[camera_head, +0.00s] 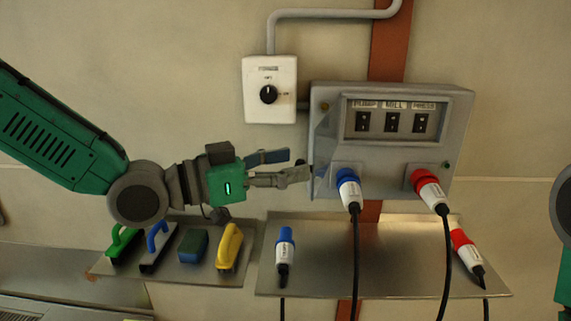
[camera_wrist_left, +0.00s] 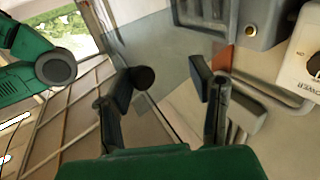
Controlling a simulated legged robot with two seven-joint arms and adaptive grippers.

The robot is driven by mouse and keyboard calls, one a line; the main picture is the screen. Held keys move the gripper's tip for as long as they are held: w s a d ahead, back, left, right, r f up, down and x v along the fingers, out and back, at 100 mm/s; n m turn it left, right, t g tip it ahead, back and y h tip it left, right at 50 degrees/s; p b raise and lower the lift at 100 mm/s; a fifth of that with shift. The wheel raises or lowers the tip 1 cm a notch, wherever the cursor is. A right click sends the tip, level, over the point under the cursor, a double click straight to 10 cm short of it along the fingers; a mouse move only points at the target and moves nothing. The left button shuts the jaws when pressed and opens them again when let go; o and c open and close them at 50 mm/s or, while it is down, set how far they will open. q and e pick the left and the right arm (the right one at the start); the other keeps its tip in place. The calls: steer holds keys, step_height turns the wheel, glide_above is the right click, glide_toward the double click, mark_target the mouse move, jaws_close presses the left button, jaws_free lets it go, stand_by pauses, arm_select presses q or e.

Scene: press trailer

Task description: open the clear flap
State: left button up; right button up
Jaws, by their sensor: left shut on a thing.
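The grey switch box (camera_head: 459,110) is on the wall. Its recess with several dark switches, labelled PUMP, MILL and PRESS, faces me. The clear flap (camera_head: 324,140) shows as a faint see-through sheet at the box's left side, swung out from the front. In the left wrist view the clear flap (camera_wrist_left: 172,62) runs away from between my fingers towards the box (camera_wrist_left: 222,32). My left gripper (camera_head: 303,164) is shut on the flap's edge; its fingers also show in the wrist view (camera_wrist_left: 165,88). The exact contact is hard to see. My right gripper is out of view.
A blue plug (camera_head: 347,188) and a red plug (camera_head: 428,188) sit in the box's lower sockets, cables hanging. A white rotary switch (camera_head: 270,90) is at upper left. Below, a metal shelf (camera_head: 400,270) holds loose plugs; another (camera_head: 245,275) holds brushes and sponges.

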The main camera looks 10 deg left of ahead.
arm_select(q)
steer(key=shift+a+f, duration=0.15)
steer(key=shift+a, duration=0.2)
steer(key=v, duration=1.2)
steer(key=shift+d, duration=0.3)
steer(key=shift+f, duration=0.1)
